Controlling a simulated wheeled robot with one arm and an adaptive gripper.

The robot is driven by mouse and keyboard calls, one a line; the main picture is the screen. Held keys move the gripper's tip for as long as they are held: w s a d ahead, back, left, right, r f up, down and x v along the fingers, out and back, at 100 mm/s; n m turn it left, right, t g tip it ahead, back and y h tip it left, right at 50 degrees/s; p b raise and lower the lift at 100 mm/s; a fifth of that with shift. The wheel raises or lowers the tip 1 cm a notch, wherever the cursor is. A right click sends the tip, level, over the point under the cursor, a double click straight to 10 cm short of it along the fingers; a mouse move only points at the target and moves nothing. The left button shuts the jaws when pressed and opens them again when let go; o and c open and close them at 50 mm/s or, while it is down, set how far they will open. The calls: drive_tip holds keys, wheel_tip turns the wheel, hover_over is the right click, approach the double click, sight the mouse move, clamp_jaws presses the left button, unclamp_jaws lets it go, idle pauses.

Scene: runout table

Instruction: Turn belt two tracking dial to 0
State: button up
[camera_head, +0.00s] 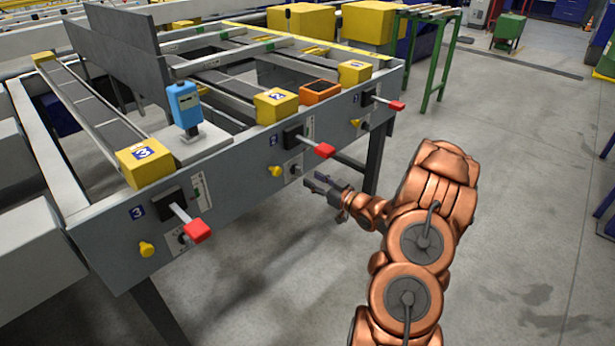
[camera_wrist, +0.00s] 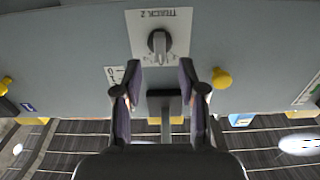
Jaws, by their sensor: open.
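The belt two tracking dial is a dark round dial with a grey grip (camera_wrist: 158,43) on a white plate marked TRACK 2, upside down in the wrist view. The grip stands roughly along the picture's vertical; its scale is too small to read. In the head view the dial (camera_head: 293,170) sits low on the grey front panel, right of a yellow knob (camera_head: 275,171). My gripper (camera_head: 318,187) is in front of the panel, right of the dial. In the wrist view my gripper (camera_wrist: 160,70) is open and empty, its fingertips either side of the dial's lower part, apparently short of it.
A red-tipped lever (camera_head: 323,150) sticks out above the dial, close to my gripper. The yellow knob (camera_wrist: 221,78) is beside the right finger in the wrist view. Levers for belt three (camera_head: 197,230) and belt one (camera_head: 396,105) also project. The floor (camera_head: 520,200) at right is clear.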

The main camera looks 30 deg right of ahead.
drive_tip(key=v, duration=0.6)
drive_tip(key=shift+s, duration=0.25)
drive_tip(key=shift+d, duration=0.1)
idle(0.3)
